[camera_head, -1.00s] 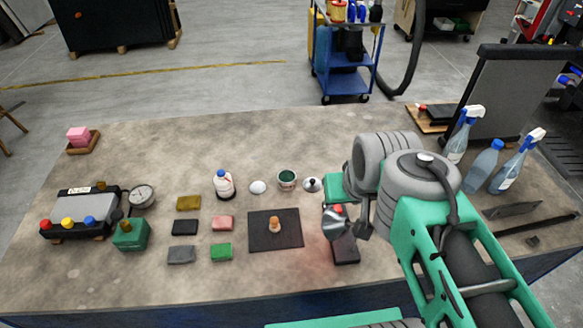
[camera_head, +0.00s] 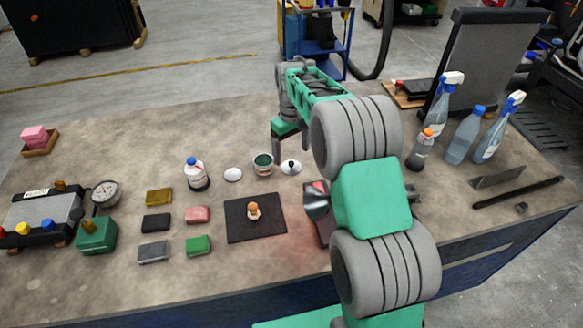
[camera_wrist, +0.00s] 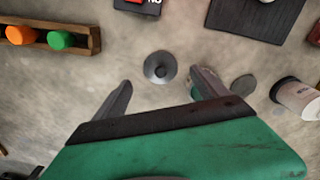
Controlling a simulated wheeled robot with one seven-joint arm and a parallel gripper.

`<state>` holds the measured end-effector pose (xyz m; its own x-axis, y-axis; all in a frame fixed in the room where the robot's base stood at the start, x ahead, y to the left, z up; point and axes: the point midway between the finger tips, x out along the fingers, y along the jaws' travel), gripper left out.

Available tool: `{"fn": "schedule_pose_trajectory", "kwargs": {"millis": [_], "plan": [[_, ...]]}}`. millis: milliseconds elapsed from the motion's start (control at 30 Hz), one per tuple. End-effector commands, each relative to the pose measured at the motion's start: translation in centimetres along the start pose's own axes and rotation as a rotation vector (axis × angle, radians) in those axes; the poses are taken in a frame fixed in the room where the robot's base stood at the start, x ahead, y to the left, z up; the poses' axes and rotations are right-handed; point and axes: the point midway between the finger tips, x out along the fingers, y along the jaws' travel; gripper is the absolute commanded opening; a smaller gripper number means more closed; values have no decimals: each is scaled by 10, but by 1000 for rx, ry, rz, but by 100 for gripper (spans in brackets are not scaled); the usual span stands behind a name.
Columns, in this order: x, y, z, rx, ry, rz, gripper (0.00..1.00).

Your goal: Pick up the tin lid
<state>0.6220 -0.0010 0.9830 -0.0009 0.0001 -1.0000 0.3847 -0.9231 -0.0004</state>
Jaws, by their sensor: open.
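The tin lid (camera_head: 291,167), a small pale round disc with a dark knob, lies on the table just right of the open tin (camera_head: 263,164). In the wrist view the lid (camera_wrist: 160,67) looks grey and lies flat, slightly beyond the gap between the fingertips. My gripper (camera_wrist: 162,82) is open and empty, with one finger to each side of that gap. In the head view my gripper (camera_head: 289,147) hangs at the lid's far side, partly hidden by my arm. In the wrist view the right finger covers much of the tin.
A pale disc (camera_head: 233,174) and a white bottle (camera_head: 195,174) stand left of the tin. A dark mat (camera_head: 240,225) with a small knobbed piece lies nearer. A wooden holder (camera_wrist: 75,42) with orange and green tops is left in the wrist view. Spray bottles (camera_head: 440,105) stand right.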

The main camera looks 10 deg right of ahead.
Motion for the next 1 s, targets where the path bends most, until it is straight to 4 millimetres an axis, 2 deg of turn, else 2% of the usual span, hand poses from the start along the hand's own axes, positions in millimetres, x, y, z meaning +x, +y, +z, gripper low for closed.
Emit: {"fn": "schedule_pose_trajectory", "kwargs": {"millis": [300, 533, 1000], "plan": [[48, -1, -1, 2, -1, 0, 84], [50, -1, -2, 2, 1, 0, 83], [50, -1, -2, 2, 1, 0, 44]]}}
